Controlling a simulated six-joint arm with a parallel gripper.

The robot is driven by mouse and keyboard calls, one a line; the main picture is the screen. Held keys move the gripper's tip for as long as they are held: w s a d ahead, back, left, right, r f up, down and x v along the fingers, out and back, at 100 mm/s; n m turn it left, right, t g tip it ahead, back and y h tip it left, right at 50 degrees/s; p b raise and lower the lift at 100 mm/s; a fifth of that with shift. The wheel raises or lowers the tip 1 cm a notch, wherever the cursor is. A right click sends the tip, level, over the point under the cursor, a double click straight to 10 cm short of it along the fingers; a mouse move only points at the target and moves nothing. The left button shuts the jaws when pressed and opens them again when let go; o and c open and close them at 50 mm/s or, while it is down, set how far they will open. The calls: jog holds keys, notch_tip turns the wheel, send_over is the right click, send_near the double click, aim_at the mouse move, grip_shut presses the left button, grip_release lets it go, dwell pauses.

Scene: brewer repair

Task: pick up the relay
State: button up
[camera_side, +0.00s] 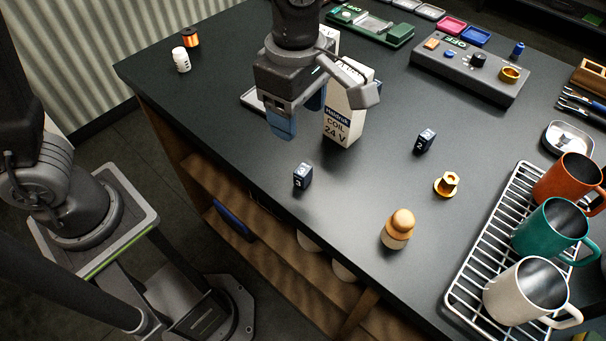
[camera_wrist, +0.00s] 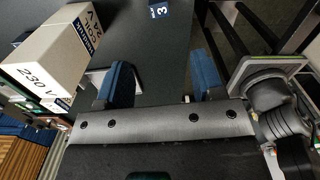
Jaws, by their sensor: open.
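The likely relay is a tall white box with a blue band, marked "COIL 24 V" (camera_side: 343,123). It stands upright on the dark worktop, and part of it is hidden behind my gripper in the side view. In the wrist view the box (camera_wrist: 48,58) is at the upper left, showing "230 V" on one face. My gripper (camera_side: 299,112) is above the worktop, just left of the box in the side view. Its blue fingers (camera_wrist: 162,82) are apart with nothing between them. The box lies outside the fingers, on their left in the wrist view.
A dark cube marked 3 (camera_side: 302,176) stands near the front edge, and a cube marked 2 (camera_side: 425,140) is farther right. A wooden-topped figure (camera_side: 398,229), a brass part (camera_side: 447,184) and a rack (camera_side: 462,282) with mugs are at right. A control box (camera_side: 468,72) stands behind.

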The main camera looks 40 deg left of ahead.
aim_at(299, 167)
jog(key=f, duration=0.8)
jog(key=shift+d+f, duration=0.2)
jog(key=shift+f, duration=0.2)
jog(key=shift+a+f, duration=0.15)
jog(key=shift+f, duration=1.2)
jog(key=shift+a+f, duration=0.1)
jog(key=shift+f, duration=1.2)
jog(key=shift+c, duration=0.3)
jog(key=c, duration=0.9)
